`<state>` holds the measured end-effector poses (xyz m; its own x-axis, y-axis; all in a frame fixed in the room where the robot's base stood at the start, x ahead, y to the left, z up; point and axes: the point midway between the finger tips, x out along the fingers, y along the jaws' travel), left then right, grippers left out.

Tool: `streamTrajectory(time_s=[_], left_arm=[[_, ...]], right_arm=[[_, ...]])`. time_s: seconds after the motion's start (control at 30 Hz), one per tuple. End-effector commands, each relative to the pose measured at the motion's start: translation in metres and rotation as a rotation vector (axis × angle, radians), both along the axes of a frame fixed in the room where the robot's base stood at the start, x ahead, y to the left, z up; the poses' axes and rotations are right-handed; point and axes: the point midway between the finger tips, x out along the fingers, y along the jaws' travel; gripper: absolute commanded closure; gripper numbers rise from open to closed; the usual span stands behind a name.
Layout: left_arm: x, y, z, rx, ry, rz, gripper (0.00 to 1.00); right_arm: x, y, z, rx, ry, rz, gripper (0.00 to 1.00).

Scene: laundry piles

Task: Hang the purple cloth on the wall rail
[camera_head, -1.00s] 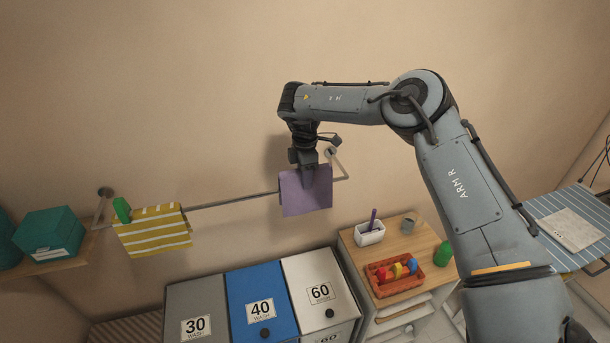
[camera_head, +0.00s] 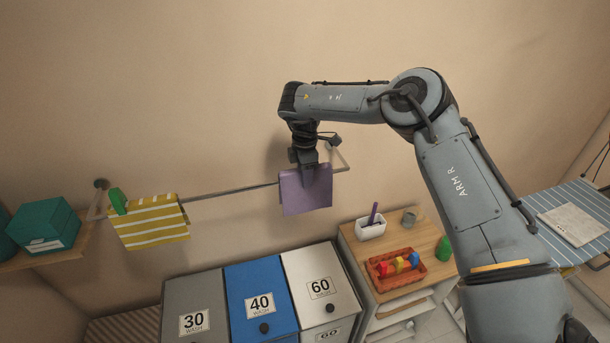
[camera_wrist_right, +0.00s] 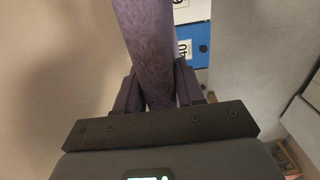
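The purple cloth (camera_head: 294,196) hangs folded from my right gripper (camera_head: 309,180) at the right part of the wall rail (camera_head: 232,191). Its upper edge is slightly above the rail line, and its front covers a stretch of the rail; I cannot tell whether the rail lies inside the fold or bears its weight. In the right wrist view the cloth (camera_wrist_right: 150,45) runs between the two fingers of the right gripper (camera_wrist_right: 158,92), which is shut on it. My left gripper is out of view.
A yellow-striped cloth (camera_head: 150,222) with a green clip (camera_head: 117,201) hangs at the rail's left. Below stand grey, blue (camera_head: 262,295) and white wash bins and a wooden cabinet (camera_head: 350,240) with a red tray (camera_head: 397,282). The rail between the cloths is free.

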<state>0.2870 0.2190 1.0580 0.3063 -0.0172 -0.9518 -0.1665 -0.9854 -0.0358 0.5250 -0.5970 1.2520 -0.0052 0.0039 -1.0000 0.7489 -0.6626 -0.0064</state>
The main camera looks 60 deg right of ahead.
Motion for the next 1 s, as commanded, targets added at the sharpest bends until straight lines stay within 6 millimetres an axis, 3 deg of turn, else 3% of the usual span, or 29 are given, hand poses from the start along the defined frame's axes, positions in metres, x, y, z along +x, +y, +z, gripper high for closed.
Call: streamTrajectory(time_s=[0.03,0.2,0.57,0.77,1.0], left_arm=[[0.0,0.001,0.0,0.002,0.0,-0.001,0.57],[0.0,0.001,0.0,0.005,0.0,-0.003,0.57],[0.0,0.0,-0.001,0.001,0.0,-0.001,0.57],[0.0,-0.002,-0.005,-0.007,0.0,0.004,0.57],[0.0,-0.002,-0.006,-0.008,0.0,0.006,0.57]], right_arm=[[0.0,0.0,0.0,0.0,0.0,0.0,0.55],[0.0,0.0,0.0,0.0,0.0,0.0,0.33],[0.001,0.0,0.004,-0.001,-0.001,0.0,0.33],[0.001,0.0,0.027,-0.002,-0.002,0.0,0.33],[0.001,-0.001,0.07,-0.003,-0.002,0.0,0.33]])
